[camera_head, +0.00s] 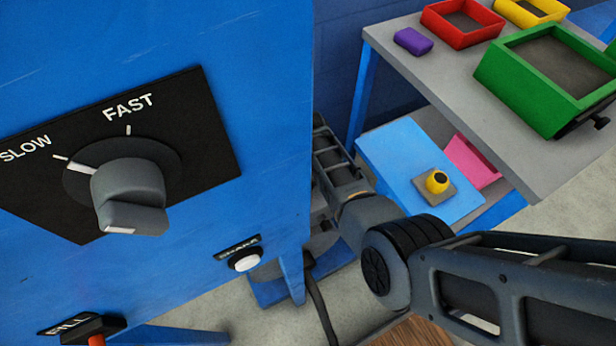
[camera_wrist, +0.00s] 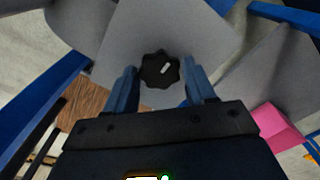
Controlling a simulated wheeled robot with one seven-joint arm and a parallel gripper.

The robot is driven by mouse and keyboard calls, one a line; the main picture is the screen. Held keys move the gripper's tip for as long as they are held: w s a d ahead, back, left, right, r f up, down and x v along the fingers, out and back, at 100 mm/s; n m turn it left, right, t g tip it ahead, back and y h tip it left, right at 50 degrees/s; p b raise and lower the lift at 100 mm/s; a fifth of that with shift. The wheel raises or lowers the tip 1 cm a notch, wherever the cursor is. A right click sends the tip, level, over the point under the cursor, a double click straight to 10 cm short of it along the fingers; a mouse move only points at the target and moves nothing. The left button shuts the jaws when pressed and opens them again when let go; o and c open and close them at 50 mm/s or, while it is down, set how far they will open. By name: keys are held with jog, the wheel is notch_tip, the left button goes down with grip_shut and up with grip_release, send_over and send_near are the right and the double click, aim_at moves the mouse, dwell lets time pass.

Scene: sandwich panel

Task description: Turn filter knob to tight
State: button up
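A small black scalloped knob (camera_wrist: 158,70) with a white pointer mark sits on a light grey surface (camera_wrist: 205,40) in the wrist view. Its mark slants to the upper right. No filter or tight label is readable there. My gripper (camera_wrist: 161,76) is open, with one blue finger on each side of the knob and visible gaps between. I cannot tell whether the fingertips reach down around it. In the head view the knob and my gripper are hidden behind the blue cabinet (camera_head: 265,70).
A larger grey SLOW/FAST dial (camera_head: 130,190) is on the cabinet's front, with a white button (camera_head: 246,260) and a red-orange button (camera_head: 97,339) below. A grey table (camera_head: 440,90) at right holds a green tray (camera_head: 505,75), a red tray (camera_head: 440,22) and a purple block (camera_head: 413,41).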

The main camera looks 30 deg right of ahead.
jog(key=o, duration=0.4)
jog(key=shift+c, duration=0.2)
jog(key=shift+r+p, duration=0.7)
jog(key=shift+r, duration=3.2)
